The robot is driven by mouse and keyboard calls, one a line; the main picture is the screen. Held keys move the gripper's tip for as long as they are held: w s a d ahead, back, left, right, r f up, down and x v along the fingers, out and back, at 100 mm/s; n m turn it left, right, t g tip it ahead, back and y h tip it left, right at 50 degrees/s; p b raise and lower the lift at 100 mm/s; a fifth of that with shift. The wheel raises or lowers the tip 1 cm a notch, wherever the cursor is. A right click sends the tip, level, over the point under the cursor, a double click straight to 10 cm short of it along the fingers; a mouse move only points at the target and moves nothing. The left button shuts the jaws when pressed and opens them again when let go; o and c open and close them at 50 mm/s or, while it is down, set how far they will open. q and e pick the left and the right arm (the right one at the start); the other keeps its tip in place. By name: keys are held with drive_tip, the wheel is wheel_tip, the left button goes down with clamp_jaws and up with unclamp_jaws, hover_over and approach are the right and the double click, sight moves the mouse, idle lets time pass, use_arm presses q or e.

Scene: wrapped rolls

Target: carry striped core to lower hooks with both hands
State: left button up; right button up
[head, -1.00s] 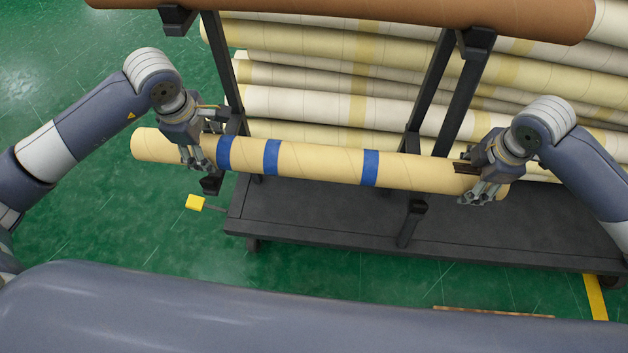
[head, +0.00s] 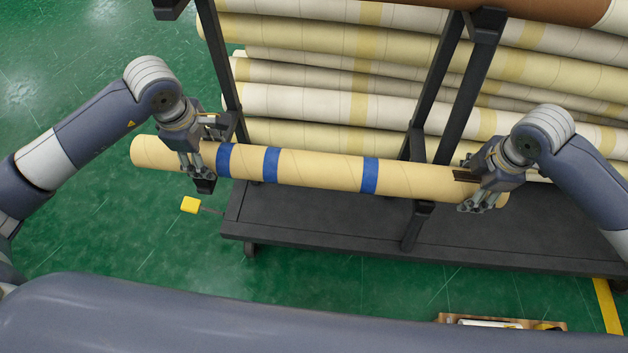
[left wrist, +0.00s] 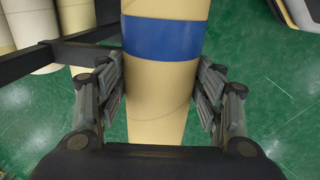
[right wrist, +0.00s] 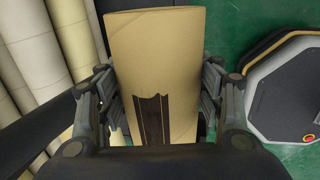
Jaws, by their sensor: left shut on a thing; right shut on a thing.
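The striped core (head: 315,170) is a long tan tube with blue bands, held roughly level across the front of the dark rack (head: 437,130). My left gripper (head: 198,165) is shut on the core near its left end, beside a blue band; the left wrist view shows its fingers (left wrist: 163,95) on both sides of the core (left wrist: 160,90). My right gripper (head: 478,195) is shut on the core near its right end, where a dark brown patch shows in the right wrist view (right wrist: 152,118).
Several wrapped cream rolls (head: 330,105) lie stacked behind the rack posts. A brown roll (head: 560,8) is at the top right. The rack's dark base (head: 330,225) lies below the core. A yellow block (head: 190,205) is left of the base. Green floor is open at left.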

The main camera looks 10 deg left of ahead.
use_arm(q)
drive_tip(key=o, duration=1.7)
drive_tip(key=shift+s+f, duration=0.15)
drive_tip(key=shift+f, duration=0.1)
use_arm(e)
drive_tip(key=o, duration=1.7)
drive_tip(key=shift+s+d+f, duration=0.1)
drive_tip(key=shift+d, duration=0.05)
use_arm(q)
drive_tip(key=shift+o, duration=0.8)
drive_tip(key=shift+f, duration=0.15)
use_arm(e)
drive_tip(key=shift+o, duration=0.7)
drive_tip(key=shift+f, duration=0.1)
drive_tip(key=shift+r, duration=0.3)
drive_tip(key=v, duration=1.1)
drive_tip(key=shift+r, duration=0.25)
use_arm(q)
drive_tip(key=v, duration=1.2)
drive_tip(key=shift+w, duration=0.25)
drive_tip(key=shift+s, duration=0.1)
use_arm(e)
drive_tip(key=shift+f, duration=0.1)
